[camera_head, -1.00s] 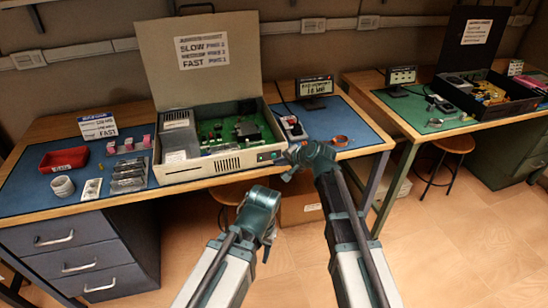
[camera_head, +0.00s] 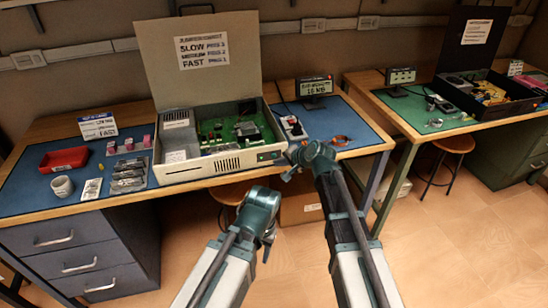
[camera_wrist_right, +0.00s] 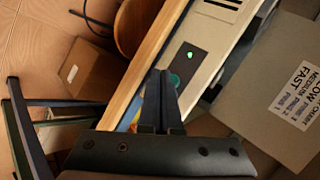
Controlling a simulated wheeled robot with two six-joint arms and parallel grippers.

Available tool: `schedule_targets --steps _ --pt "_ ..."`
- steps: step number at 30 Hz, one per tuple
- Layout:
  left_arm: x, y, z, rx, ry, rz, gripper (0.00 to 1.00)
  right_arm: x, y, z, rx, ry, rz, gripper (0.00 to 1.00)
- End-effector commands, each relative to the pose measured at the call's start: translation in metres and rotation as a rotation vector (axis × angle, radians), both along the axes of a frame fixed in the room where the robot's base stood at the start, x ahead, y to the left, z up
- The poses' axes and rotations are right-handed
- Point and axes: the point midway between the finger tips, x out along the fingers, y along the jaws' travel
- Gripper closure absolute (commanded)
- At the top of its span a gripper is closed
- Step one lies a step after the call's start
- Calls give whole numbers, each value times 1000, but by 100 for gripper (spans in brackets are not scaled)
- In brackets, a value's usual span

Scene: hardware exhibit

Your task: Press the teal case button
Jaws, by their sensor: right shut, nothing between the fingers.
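The teal case button (camera_wrist_right: 175,80) is on the dark front panel of the beige computer case (camera_head: 205,167), below a lit green light (camera_wrist_right: 190,55) in the right wrist view. My right gripper (camera_wrist_right: 160,74) is shut and empty. Its fingertips overlap the button's edge in that view; I cannot tell whether they touch it. In the head view the right gripper (camera_head: 289,159) is at the case's right front corner and the button is not clear. My left gripper (camera_head: 267,245) hangs in front of the desk, away from the case; its jaw opening is not clear.
The case's raised lid (camera_head: 200,80) carries a speed label. A red tray (camera_head: 64,160), a white cup (camera_head: 62,186) and small parts lie left on the blue mat. A small display (camera_head: 314,87) stands behind right. Open floor lies to the right.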

Motion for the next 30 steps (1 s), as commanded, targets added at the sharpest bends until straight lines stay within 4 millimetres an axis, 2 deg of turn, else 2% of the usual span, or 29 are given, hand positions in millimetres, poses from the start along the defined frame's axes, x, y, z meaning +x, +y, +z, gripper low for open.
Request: schedule_targets --steps 17,30 --pt "0 0 0 0 0 0 50 0 0 0 0 0 0 100" --pt "0 0 0 0 0 0 50 8 3 0 0 0 0 100"
